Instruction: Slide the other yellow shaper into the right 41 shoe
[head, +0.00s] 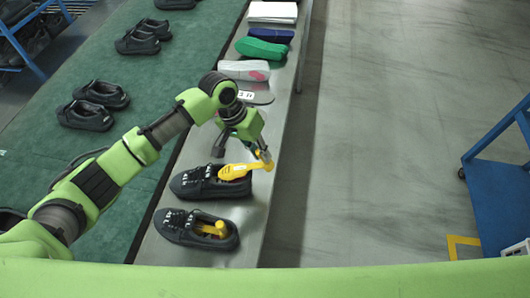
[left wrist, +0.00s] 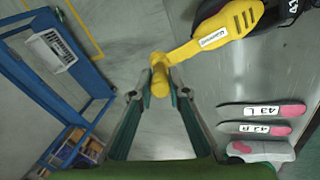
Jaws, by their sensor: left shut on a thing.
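My left gripper (head: 265,156) is shut on the knob end of a yellow shaper (head: 243,169). In the left wrist view the shaper (left wrist: 222,30) runs from the fingers to the upper right, with its broad slotted front over a black shoe. That black shoe (head: 190,183) stands on the steel strip in the head view. The shaper's front end is at its opening; how deep it sits I cannot tell. A second black shoe (head: 178,228) lies nearer, with another yellow shaper (head: 215,229) inside it. The shoes' size marks are unreadable. My right gripper is not in view.
The green belt (head: 100,165) at left carries several black shoes. Along the steel strip lie a light pink-marked bundle (head: 244,70), green insoles (head: 262,48) and a white stack (head: 273,12). Marked insoles (left wrist: 262,115) show by wrist. A blue cart (head: 495,190) stands right; the floor between is clear.

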